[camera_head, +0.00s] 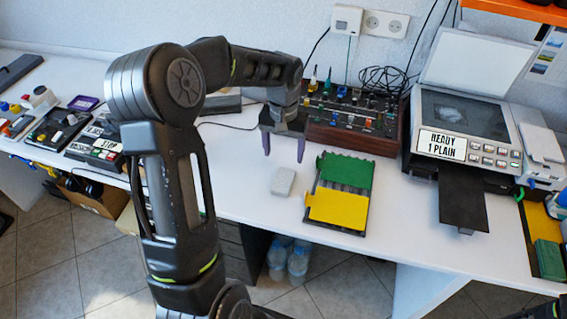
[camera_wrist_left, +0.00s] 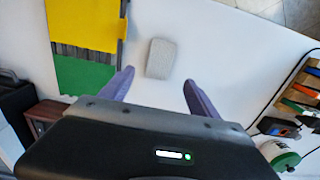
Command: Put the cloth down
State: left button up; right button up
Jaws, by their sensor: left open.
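The cloth (camera_head: 283,181) is a small light-grey block-like pad lying on the white table, just left of the green and yellow shelf piece. It also shows in the left wrist view (camera_wrist_left: 159,59), flat on the table beyond my fingertips. My left gripper (camera_head: 283,155) is open and empty, its two purple fingers spread above and behind the cloth; they also show in the left wrist view (camera_wrist_left: 158,78). The cloth is apart from both fingers.
A green and yellow slotted rack (camera_head: 341,190) lies right of the cloth. Behind it stands a wooden-sided box of knobs (camera_head: 352,127). A printer (camera_head: 462,130) with a black tray stands at the right. The table left of the cloth is clear.

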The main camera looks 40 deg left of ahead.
pick_arm(q)
jog(key=shift+r, duration=0.55)
dwell(0.5)
